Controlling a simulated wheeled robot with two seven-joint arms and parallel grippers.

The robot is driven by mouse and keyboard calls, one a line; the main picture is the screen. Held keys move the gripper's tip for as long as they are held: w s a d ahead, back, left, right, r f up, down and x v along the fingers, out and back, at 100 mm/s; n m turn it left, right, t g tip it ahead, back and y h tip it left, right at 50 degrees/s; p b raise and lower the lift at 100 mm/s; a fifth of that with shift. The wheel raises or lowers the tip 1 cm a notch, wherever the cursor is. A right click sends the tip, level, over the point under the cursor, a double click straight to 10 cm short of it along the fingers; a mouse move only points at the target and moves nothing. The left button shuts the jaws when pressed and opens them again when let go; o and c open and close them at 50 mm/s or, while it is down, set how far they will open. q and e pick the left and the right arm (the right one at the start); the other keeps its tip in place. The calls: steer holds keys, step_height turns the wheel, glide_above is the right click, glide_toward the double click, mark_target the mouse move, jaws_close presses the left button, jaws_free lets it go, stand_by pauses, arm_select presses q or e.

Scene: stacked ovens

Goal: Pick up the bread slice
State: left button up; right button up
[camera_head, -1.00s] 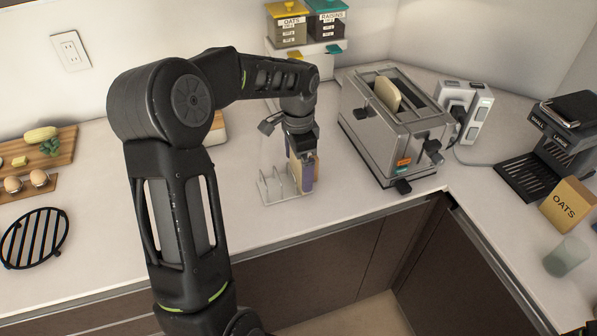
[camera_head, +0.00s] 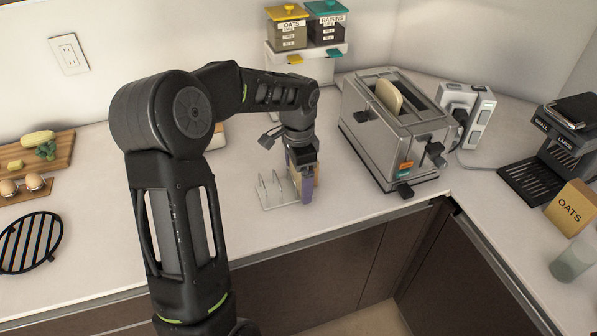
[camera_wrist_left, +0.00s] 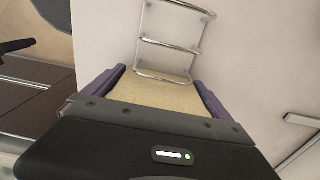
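A tan bread slice (camera_wrist_left: 158,94) stands upright at the end of the wire toast rack (camera_head: 274,206), in the right part of the rack in the head view. My left gripper (camera_head: 304,184) reaches down over it. In the left wrist view its two purple fingers (camera_wrist_left: 158,88) lie against the slice's two side edges, with no gap seen, so it looks shut on the slice. The rack's wire loops (camera_wrist_left: 168,43) are just beyond the slice. Whether the slice is clear of the rack base is hidden. My right gripper is not in view.
A steel toaster (camera_head: 393,140) with another slice in its slot (camera_head: 388,96) stands right of the gripper. Canisters on a white stand (camera_head: 306,62) are behind. A cutting board (camera_head: 60,157) and black round grid (camera_head: 30,243) lie left. The counter before the rack is clear.

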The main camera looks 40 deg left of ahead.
arm_select(q)
steer(key=c, duration=0.3)
steer(key=shift+c, duration=0.2)
step_height(320, 180, up, 10)
steer(key=shift+r+b, duration=0.1)
steer(key=shift+b, duration=0.55)
steer(key=shift+s, duration=0.1)
